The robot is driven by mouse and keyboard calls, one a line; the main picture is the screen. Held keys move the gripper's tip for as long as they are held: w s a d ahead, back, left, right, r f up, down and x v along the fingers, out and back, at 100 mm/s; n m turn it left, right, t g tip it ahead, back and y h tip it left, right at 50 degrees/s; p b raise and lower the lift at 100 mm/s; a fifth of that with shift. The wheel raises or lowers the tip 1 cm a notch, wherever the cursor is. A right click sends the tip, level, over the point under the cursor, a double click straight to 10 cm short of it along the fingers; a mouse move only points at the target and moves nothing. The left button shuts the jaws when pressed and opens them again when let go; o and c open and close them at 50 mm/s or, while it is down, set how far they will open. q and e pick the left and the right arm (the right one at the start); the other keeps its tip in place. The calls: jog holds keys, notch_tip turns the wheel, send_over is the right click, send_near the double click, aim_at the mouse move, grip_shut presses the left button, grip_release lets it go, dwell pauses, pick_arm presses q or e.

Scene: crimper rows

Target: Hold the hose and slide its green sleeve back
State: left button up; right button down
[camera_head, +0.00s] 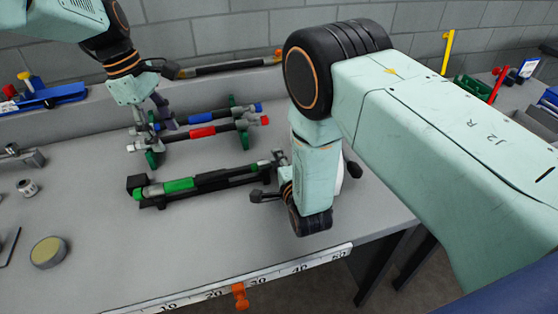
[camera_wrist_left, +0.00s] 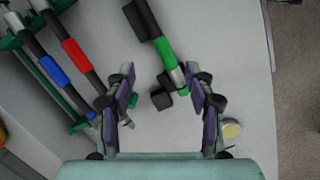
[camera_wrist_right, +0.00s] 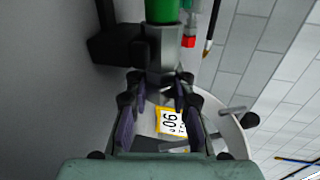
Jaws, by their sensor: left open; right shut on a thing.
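The hose with the green sleeve (camera_head: 180,185) lies across a black cradle (camera_head: 228,180) on the bench. The sleeve (camera_wrist_left: 164,52) sits near the hose's left end, beside a metal fitting (camera_wrist_left: 178,77). My right gripper (camera_wrist_right: 160,88) is shut on the metal fitting (camera_wrist_right: 165,45) at the hose's right end, where a green part (camera_wrist_right: 162,10) shows too. In the head view, my right arm partly hides this grip. My left gripper (camera_head: 153,116) is open and empty, behind and above the sleeve end. In the left wrist view its fingers (camera_wrist_left: 162,90) are apart, the fitting near the right one.
Hoses with a red sleeve (camera_head: 203,132) and a blue sleeve (camera_head: 245,109) rest on green stands behind the cradle. A round tin (camera_head: 48,252) and a metal nut (camera_head: 27,187) lie at left. A scale strip (camera_head: 215,290) runs along the front edge.

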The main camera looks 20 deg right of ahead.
aim_at(178, 180)
pick_arm(q)
jog(key=shift+s+a+f+m+t+y, duration=0.1)
jog(key=shift+f+m+t+y, duration=0.25)
jog(key=shift+f+m, duration=3.45)
jog(key=shift+s+a+f+m+t+y, duration=0.15)
jog(key=shift+f+m+y, duration=0.55)
jog(key=shift+m, duration=5.85)
jog(key=shift+s+d+f+m+t+y, duration=0.1)
jog(key=shift+f+m+t+y, duration=0.1)
jog(key=shift+f+m, duration=3.7)
notch_tip(178, 180, up, 2)
jog(key=shift+r+m, duration=0.25)
jog(key=shift+m, duration=1)
jog(key=shift+c, duration=0.3)
grip_shut()
